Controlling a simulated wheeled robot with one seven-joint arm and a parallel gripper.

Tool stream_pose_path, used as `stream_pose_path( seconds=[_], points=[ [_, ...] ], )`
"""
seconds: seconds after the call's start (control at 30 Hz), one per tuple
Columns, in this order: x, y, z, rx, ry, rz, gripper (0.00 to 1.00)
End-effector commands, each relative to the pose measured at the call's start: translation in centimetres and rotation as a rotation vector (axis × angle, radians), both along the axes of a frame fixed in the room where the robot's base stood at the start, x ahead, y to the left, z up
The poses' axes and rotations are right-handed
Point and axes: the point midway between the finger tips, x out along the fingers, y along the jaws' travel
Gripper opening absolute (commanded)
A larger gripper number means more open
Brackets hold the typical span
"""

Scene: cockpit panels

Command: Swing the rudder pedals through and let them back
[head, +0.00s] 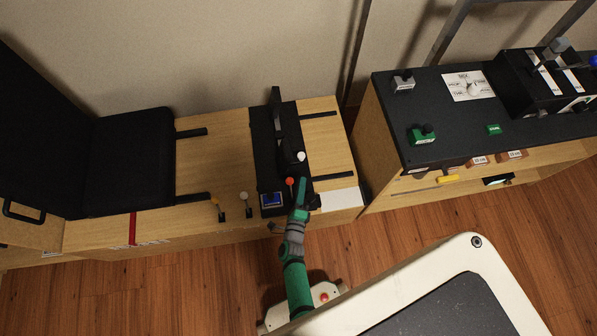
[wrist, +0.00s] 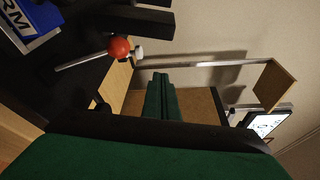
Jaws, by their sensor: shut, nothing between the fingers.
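My gripper (head: 302,183) is shut and empty. It is over the near end of the black centre console (head: 262,135), close beside a red knob (head: 290,181) and near a white knob (head: 301,156). In the wrist view my green fingers (wrist: 162,80) are together and point past the red knob (wrist: 119,47) toward open space beyond the console. I cannot clearly make out rudder pedals in either view. A brown plate (wrist: 275,86) on a grey metal bar (wrist: 200,66) shows in the wrist view; I cannot tell whether it is a pedal.
A black seat (head: 130,150) stands left of the console. Orange (head: 215,203) and white (head: 244,196) knobbed levers rise near the wooden box's front edge. A dark instrument panel (head: 450,135) stands right, across a narrow gap. A white-rimmed table (head: 450,250) is at lower right.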

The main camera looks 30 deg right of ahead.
Motion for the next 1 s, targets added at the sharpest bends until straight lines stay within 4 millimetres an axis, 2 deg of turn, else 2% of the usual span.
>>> stream_pose_path(
  seconds=[0.5,0.7,1.0],
  points=[
    [7.6,-5.1,-0.5,-0.004,0.0,0.001,0.0],
    [8.0,-2.4,0.1,-0.003,0.0,0.003,0.0],
    [8.3,-1.2,0.4,-0.004,0.003,0.001,0.0]
  ],
)
